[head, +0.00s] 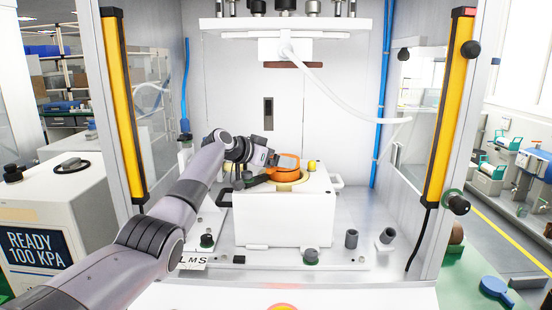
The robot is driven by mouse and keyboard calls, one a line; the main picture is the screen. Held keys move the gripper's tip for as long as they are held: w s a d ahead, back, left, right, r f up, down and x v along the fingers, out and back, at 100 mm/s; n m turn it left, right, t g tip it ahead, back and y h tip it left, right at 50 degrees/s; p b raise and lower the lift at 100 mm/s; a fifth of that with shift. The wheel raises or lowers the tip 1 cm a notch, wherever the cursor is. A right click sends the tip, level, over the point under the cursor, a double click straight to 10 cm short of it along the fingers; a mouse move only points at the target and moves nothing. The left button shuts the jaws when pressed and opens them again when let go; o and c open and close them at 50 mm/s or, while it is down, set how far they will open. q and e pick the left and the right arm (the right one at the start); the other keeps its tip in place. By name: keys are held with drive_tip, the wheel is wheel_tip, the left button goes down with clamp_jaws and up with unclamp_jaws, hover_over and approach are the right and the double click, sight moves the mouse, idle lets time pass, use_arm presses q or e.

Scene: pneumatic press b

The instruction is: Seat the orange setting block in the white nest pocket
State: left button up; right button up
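The orange setting block (286,174) is at the top of the white nest block (283,222), over a pale yellow ring (303,183) around the pocket. I cannot tell whether the orange block rests in the pocket or sits slightly above it. My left gripper (272,172) reaches in from the left and is right at the block. A dark finger shows against the block's left side. The other finger is not clear, so its grip is uncertain. The pocket's inside is hidden by the block and gripper. My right gripper is not in view.
The press head (285,50) hangs above the nest with clear space between. Yellow light curtains (124,105) flank the opening. Dark cylinders (351,239) stand on the base plate at the right.

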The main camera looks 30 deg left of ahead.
use_arm(q)
drive_tip(key=shift+f, duration=0.3)
drive_tip(key=o, duration=1.1)
drive_tip(key=shift+s+f, duration=0.1)
drive_tip(key=shift+f, duration=0.15)
drive_tip(key=shift+s+a+r+b, duration=0.2)
drive_tip(key=shift+s+b, duration=0.2)
drive_tip(key=shift+s, duration=0.15)
drive_tip(key=shift+r+b+v, duration=0.2)
drive_tip(key=shift+b+v, duration=0.15)
drive_tip(key=shift+v, duration=1.2)
drive_tip(key=shift+r+b+v, duration=0.15)
drive_tip(key=shift+b+v, duration=0.2)
drive_tip(key=shift+v, duration=1.15)
drive_tip(key=shift+w+d, duration=0.1)
drive_tip(key=shift+w, duration=0.05)
